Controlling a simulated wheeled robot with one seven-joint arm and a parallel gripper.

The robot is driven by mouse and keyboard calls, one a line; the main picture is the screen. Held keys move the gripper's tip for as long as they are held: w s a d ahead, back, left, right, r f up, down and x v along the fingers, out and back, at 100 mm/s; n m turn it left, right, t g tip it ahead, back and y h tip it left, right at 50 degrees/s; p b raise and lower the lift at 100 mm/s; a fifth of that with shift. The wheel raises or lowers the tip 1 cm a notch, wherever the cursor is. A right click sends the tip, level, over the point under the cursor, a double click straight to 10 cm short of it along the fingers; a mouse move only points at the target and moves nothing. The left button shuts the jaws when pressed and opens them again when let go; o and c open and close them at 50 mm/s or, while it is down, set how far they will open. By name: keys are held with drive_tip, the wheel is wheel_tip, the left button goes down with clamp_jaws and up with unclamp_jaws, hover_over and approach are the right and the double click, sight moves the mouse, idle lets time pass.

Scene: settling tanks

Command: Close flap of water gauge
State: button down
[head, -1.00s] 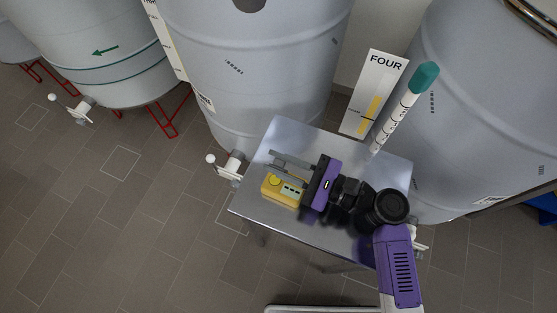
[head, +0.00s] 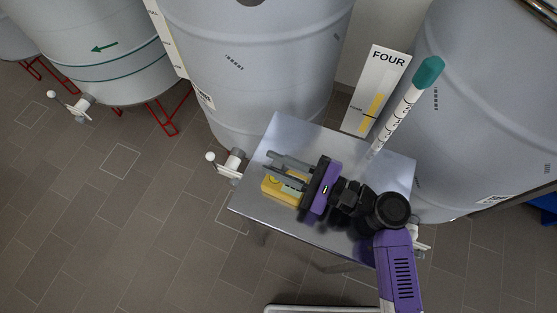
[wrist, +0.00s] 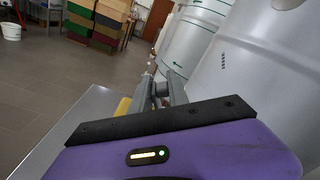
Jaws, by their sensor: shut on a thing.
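The water gauge (head: 273,190) is a small yellow box with a pale grey-green face, lying on a metal table. Part of it is under my gripper in the head view, and a yellow edge of it shows beside the fingers in the wrist view (wrist: 122,108). My gripper (head: 267,161) is above the gauge's far edge, its two grey fingers pointing left. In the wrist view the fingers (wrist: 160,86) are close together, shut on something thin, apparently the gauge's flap. The flap itself is mostly hidden, and its angle cannot be told.
The metal table (head: 300,133) has bare room at the back. Large grey tanks (head: 250,60) rise close behind, and a white-handled valve (head: 228,165) is near the left edge.

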sight(273, 183)
drive_tip(key=n+b, duration=0.1)
drive_tip(key=s+f+n+b, duration=0.1)
drive_tip(key=n, duration=0.2)
drive_tip(key=shift+s+a+f+b, duration=0.15)
drive_tip(key=shift+s+a+b, duration=0.1)
drive_tip(key=shift+b, duration=0.15)
drive_tip(key=shift+s+a+f+n+b, duration=0.1)
drive_tip(key=shift+s+n+b, duration=0.05)
drive_tip(key=shift+n+b, duration=0.4)
drive_tip(key=shift+s+a+f+n+b, duration=0.1)
drive_tip(key=shift+n+b, duration=0.25)
drive_tip(key=shift+n, duration=0.3)
drive_tip(key=c, duration=1.4)
unclamp_jaws()
drive_tip(key=shift+o, duration=0.2)
drive_tip(key=shift+s+f, duration=0.1)
